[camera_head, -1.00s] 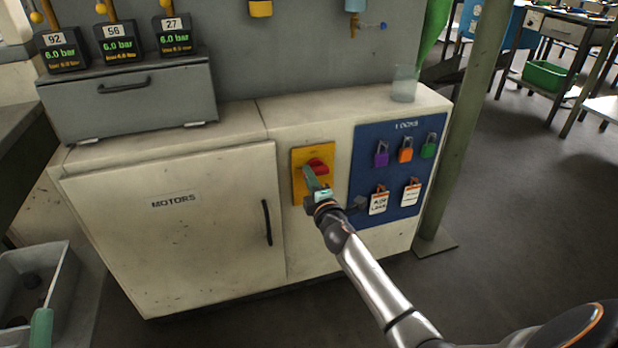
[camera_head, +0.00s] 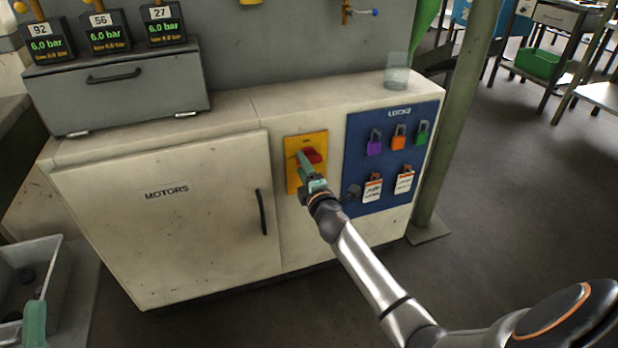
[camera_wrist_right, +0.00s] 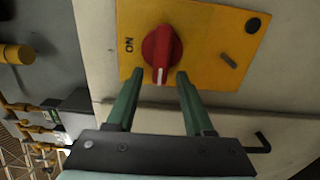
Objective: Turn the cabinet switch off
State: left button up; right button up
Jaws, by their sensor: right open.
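The cabinet switch is a red rotary knob (camera_head: 311,156) on a yellow plate (camera_head: 321,139), on the front of the cream cabinet (camera_head: 160,240). My right gripper (camera_head: 304,160) is at the plate, partly covering the knob. In the right wrist view, the red knob (camera_wrist_right: 161,52) has a white mark at its lower end, and the ON label is to its left. The two green fingers of my right gripper (camera_wrist_right: 157,76) are apart, one on each side of the knob's lower end. I cannot tell whether they touch it.
A blue lock board (camera_head: 391,116) with several padlocks and tags is right of the switch. The door handle (camera_head: 262,212) is to its left. A clear cup (camera_head: 397,72) stands on top. A green post (camera_head: 458,120) rises at the right. A grey tray (camera_head: 50,260) is lower left.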

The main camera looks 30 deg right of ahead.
jog(key=p+v, duration=0.2)
jog(key=v, duration=1)
